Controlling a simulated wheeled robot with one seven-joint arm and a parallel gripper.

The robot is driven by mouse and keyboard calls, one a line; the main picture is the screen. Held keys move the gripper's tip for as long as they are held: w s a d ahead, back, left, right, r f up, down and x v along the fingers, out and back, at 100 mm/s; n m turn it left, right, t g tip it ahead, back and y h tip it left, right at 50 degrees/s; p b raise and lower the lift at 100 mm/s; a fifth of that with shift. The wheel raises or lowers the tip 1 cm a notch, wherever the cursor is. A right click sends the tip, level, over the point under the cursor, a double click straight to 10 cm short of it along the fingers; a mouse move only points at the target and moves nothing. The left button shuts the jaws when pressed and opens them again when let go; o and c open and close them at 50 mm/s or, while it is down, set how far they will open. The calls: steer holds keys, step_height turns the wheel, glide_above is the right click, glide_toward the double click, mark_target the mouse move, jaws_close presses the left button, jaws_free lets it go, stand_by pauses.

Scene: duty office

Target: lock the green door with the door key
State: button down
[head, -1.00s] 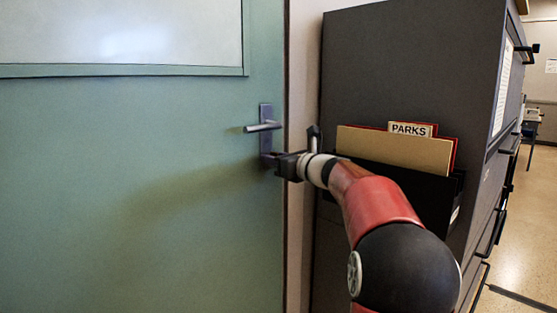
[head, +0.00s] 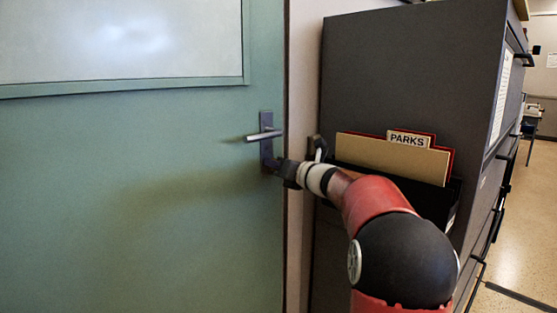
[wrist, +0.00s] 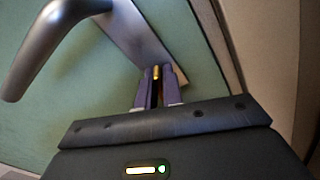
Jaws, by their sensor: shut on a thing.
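The green door (head: 130,220) fills the left of the head view and looks shut. Its lever handle (head: 262,135) sits on a dark lock plate (head: 267,155) near the door's right edge. In the wrist view the lever (wrist: 45,45) is at upper left and the plate (wrist: 140,38) runs at a slant. My gripper (head: 277,170) is at the plate's lower end, below the lever. Its purple-grey fingers (wrist: 157,88) are shut on the brass-coloured door key (wrist: 156,73). The key's tip is at the plate; how deep it sits in the keyhole is hidden.
A dark grey filing cabinet (head: 410,65) stands close to the right of the door frame. A file holder (head: 395,185) with folders, one marked PARKS (head: 408,139), hangs on its side near my arm. Open floor (head: 525,235) lies at far right.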

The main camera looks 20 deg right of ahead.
steer(key=shift+m, duration=0.9)
steer(key=m, duration=0.5)
steer(key=shift+m, duration=0.6)
steer(key=m, duration=0.6)
steer(key=c, duration=1.5)
jaws_free()
steer(key=shift+s, duration=0.15)
